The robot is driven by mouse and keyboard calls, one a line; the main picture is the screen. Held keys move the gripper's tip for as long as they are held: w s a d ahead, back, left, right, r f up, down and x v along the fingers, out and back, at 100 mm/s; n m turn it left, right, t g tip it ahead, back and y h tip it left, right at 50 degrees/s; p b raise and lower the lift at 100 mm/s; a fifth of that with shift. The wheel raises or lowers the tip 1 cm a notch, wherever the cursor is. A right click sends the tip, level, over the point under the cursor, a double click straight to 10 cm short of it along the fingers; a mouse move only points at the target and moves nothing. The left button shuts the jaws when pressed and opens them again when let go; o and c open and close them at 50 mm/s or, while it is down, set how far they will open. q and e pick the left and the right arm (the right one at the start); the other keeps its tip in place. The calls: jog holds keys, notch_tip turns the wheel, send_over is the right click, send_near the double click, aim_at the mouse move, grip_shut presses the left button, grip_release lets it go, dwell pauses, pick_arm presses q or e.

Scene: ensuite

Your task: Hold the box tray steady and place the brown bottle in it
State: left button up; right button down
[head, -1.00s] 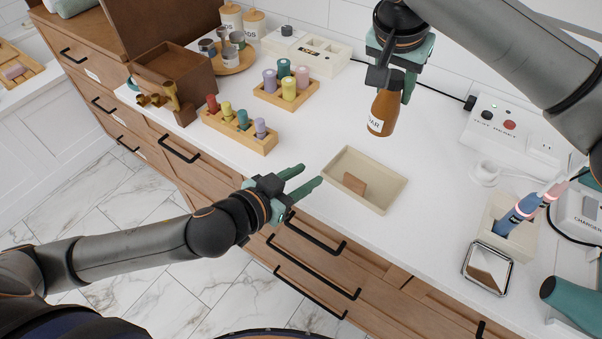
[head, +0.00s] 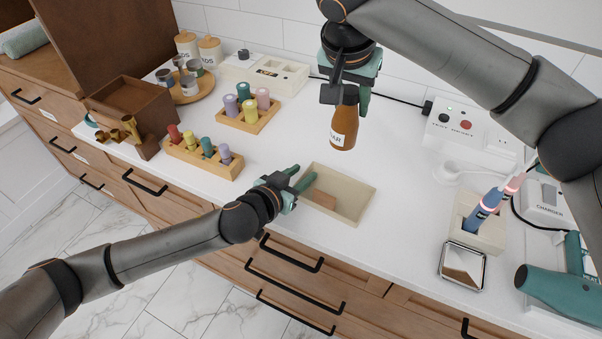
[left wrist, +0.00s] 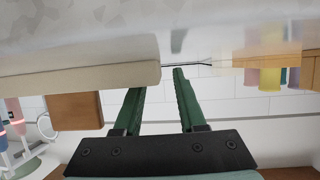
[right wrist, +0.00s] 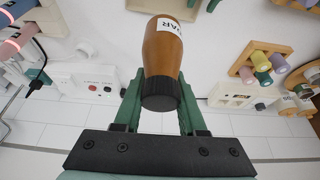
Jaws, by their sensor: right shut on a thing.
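The beige box tray (head: 352,192) sits on the white counter near its front edge, with a small brown block (head: 322,198) inside. My left gripper (head: 297,182) is at the tray's left end, fingers apart. In the left wrist view the tray wall (left wrist: 90,75) reaches between the open fingers (left wrist: 160,88), and one fingertip is hidden behind it. My right gripper (head: 347,92) is shut on the brown bottle (head: 344,128) by its black cap. The bottle hangs upright, label (right wrist: 170,27) showing, above the counter behind the tray.
A rack of coloured pegs (head: 205,160) stands left of the tray, with another rack (head: 248,118) behind it. A toothbrush holder (head: 478,222), a square mirror (head: 462,267) and a teal hairdryer (head: 560,292) are at right. Counter between tray and holder is clear.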

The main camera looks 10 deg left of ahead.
pick_arm(q)
jog(key=shift+w, duration=0.15)
grip_shut()
dwell(1.4)
